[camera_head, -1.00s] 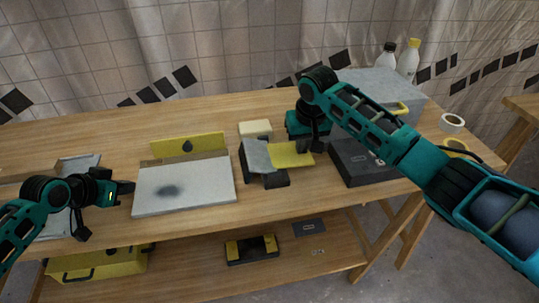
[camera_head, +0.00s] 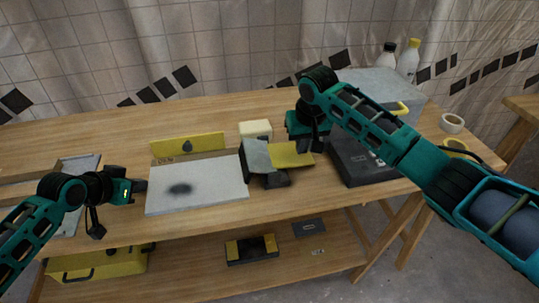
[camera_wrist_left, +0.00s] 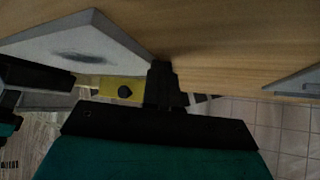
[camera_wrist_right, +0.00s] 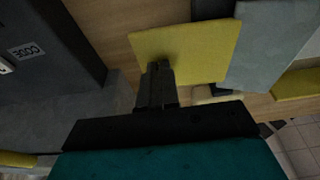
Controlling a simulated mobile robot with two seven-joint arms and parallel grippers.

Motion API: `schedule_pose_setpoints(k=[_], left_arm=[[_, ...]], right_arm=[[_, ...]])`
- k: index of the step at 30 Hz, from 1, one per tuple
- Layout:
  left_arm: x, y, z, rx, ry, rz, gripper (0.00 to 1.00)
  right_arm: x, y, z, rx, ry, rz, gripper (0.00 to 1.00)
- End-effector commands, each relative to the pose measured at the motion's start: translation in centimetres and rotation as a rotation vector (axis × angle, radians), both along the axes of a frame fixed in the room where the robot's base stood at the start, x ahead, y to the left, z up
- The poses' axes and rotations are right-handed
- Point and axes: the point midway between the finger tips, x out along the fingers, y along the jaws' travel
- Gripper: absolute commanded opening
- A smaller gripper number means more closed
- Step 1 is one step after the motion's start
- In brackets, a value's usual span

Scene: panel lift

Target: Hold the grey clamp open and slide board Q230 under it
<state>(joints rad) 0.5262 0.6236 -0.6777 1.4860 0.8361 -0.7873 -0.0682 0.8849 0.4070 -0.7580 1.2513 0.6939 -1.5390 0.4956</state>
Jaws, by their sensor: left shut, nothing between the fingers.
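The pale grey board (camera_head: 205,198) with a dark smudge lies flat on the bench; I cannot read a Q230 label on it. My left gripper (camera_head: 142,186) is shut and empty at the board's left edge, also seen close to it in the left wrist view (camera_wrist_left: 161,68). The clamp has a grey flap (camera_head: 257,154), a yellow plate (camera_head: 291,156) and a dark base (camera_head: 276,181). The flap is tilted up. The board's right edge is at the flap's left side; how far under is unclear. My right gripper (camera_wrist_right: 158,68) is shut, its tips against the yellow plate.
A yellow stop (camera_head: 187,146) stands behind the board. A cream block (camera_head: 256,128) is behind the clamp, and a dark box (camera_head: 360,162) is right of it. A grey tray (camera_head: 80,165) lies left. Tape rolls (camera_head: 452,123) and bottles (camera_head: 408,60) are farther right.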

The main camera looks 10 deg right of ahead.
Motion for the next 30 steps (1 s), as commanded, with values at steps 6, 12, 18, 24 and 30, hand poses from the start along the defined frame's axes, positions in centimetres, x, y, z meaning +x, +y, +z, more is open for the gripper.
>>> schedule_pose_setpoints(k=[6,12,18,24,30], left_arm=[[-0.1,-0.8,-0.2,-0.001,0.003,-0.002,0.00],[-0.1,-1.4,-0.2,-0.001,0.003,-0.002,0.00],[-0.1,-2.0,-0.1,-0.002,0.002,-0.003,0.00],[-0.1,-2.6,-0.1,-0.001,0.002,-0.003,0.00],[-0.1,-3.2,-0.1,-0.001,0.002,-0.002,0.00]], right_arm=[[-0.2,-0.1,-0.5,-0.005,0.010,-0.001,0.00],[-0.2,-0.1,-0.5,-0.005,0.010,-0.001,0.00],[-0.2,-0.1,-0.5,-0.005,0.010,-0.001,0.00],[-0.2,-0.1,-0.4,-0.005,0.010,-0.001,0.00],[-0.2,-0.1,-0.4,-0.005,0.010,-0.001,0.00]])
